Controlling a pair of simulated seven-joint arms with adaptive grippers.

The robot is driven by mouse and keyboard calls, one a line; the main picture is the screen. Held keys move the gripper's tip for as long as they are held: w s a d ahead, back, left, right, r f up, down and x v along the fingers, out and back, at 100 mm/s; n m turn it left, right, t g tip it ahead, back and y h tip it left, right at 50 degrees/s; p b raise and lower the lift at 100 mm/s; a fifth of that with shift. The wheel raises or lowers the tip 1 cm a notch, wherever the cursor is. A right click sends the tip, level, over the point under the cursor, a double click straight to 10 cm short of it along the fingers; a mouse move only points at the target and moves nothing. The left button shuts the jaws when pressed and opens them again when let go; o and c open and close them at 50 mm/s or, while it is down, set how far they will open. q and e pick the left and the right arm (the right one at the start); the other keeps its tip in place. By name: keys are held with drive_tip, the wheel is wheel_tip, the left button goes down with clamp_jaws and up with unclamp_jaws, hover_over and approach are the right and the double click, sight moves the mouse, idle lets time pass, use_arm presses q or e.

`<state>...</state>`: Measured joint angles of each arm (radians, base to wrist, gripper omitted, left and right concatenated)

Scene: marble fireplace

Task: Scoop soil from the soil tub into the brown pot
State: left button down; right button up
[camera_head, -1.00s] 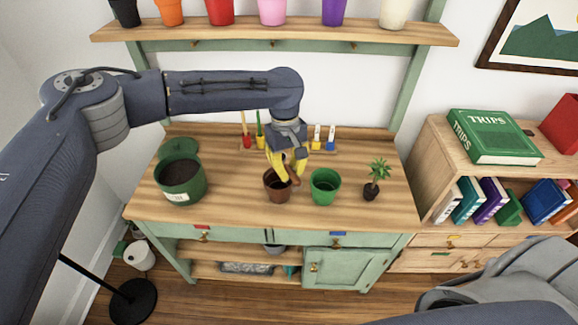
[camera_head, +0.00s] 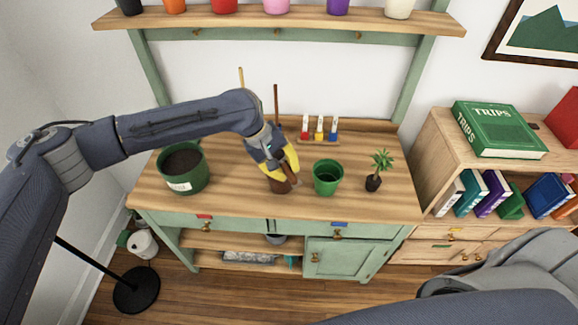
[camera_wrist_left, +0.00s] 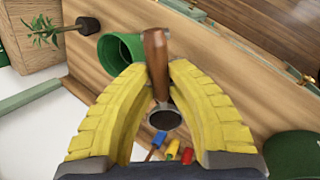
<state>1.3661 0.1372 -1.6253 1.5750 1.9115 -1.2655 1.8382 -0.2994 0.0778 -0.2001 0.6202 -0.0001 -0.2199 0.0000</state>
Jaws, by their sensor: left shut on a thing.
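The green soil tub (camera_head: 190,183) stands at the left of the bench, with dark soil (camera_head: 183,161) inside. I cannot tell whether the bowl holds soil. My right gripper is out of view.

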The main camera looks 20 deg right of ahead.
use_arm(q)
drive_tip(key=h, duration=0.1)
drive_tip(key=a+h, duration=0.1)
drive_tip(key=shift+s+f+h, duration=0.1)
drive_tip(key=shift+f+h, duration=0.15)
drive_tip(key=shift+h, duration=0.15)
drive_tip(key=h, duration=0.2)
drive_tip(key=f+h, duration=0.1)
drive_tip(key=h, duration=0.1)
drive_tip(key=a+m+h, duration=0.1)
drive_tip(key=h, duration=0.1)
drive_tip(key=shift+f+t+h, duration=0.3)
drive_tip(key=shift+f, duration=0.05)
drive_tip(key=shift+h, duration=0.3)
drive_tip(key=shift+r+y, duration=0.2)
drive_tip(key=shift+y, duration=0.4)
